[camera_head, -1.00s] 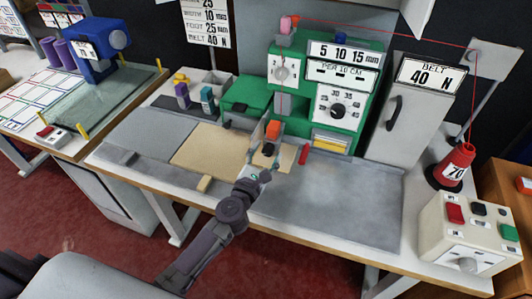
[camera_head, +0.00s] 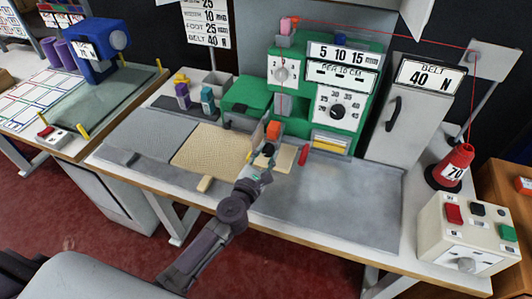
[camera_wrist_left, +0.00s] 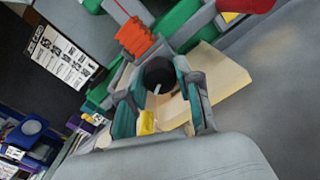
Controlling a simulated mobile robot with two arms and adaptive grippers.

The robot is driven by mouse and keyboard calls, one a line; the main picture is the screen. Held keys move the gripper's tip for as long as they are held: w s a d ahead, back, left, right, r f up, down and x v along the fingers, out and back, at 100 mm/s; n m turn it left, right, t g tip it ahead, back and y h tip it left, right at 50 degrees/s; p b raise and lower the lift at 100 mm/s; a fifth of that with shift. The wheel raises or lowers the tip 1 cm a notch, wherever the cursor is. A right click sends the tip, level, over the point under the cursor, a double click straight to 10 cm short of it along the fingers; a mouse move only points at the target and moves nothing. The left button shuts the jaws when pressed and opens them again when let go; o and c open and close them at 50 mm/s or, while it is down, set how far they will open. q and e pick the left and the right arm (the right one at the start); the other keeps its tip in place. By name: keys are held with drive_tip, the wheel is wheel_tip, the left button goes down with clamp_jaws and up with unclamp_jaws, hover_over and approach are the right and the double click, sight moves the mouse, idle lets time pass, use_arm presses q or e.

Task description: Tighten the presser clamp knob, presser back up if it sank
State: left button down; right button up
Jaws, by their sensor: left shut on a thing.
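The black presser clamp knob (camera_head: 267,150) sits low at the front of the green binding machine (camera_head: 318,95), just below an orange ridged part (camera_head: 274,130). My left gripper (camera_head: 263,160) reaches it from the front and is shut on it. In the left wrist view, the knob (camera_wrist_left: 159,74), with a pale pointer line, lies between the teal-padded fingers of the gripper (camera_wrist_left: 160,105). The orange part (camera_wrist_left: 134,38) stands just beyond it. The presser's height is hard to tell behind the gripper. My right gripper is not in view.
A beige rug piece (camera_head: 207,150) lies on the grey table beside and beneath the gripper. A red lever (camera_head: 304,155) stands close to the right. A red cone (camera_head: 453,165) with thread and a control box (camera_head: 468,233) are at far right. The grey right tabletop is clear.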

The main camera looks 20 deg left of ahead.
use_arm(q)
drive_tip(key=m+p, duration=0.2)
drive_tip(key=m, duration=0.1)
drive_tip(key=shift+r, duration=0.15)
drive_tip(key=m+p, duration=0.1)
drive_tip(key=m, duration=0.1)
drive_tip(key=shift+m, duration=0.4)
drive_tip(key=m+p, duration=0.3)
drive_tip(key=m, duration=0.3)
drive_tip(key=m+p, duration=0.2)
drive_tip(key=m, duration=0.3)
drive_tip(key=shift+d+y+p, duration=0.1)
drive_tip(key=shift+y+p, duration=0.2)
drive_tip(key=m+p, duration=0.1)
drive_tip(key=m, duration=0.4)
drive_tip(key=shift+m+p, duration=0.3)
drive_tip(key=c, duration=0.8)
unclamp_jaws()
